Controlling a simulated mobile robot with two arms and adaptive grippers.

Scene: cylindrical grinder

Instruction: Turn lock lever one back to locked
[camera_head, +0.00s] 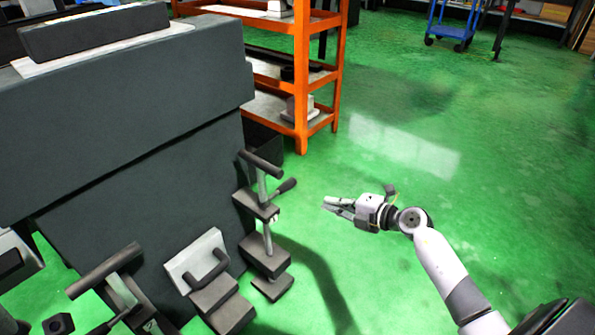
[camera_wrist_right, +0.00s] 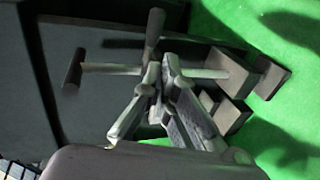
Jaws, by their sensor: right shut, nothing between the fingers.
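A lock assembly stands at the machine's right end, with a dark T-bar (camera_head: 261,164) on a grey upright rod. A short lever with a dark grip (camera_head: 286,186) sticks out to the right from this rod, above a dark block (camera_head: 256,204). The lever grip (camera_wrist_right: 153,32) also shows beyond my fingers in the right wrist view, with the T-bar (camera_wrist_right: 73,69) at left. My right gripper (camera_head: 325,204) is shut and empty, to the right of the lever and apart from it in the head view. My left gripper is out of view.
The grey machine body (camera_head: 140,120) fills the left side. A second T-bar (camera_head: 103,270) and a curved handle (camera_head: 207,268) stand at lower left. An orange shelf (camera_head: 301,90) is behind.

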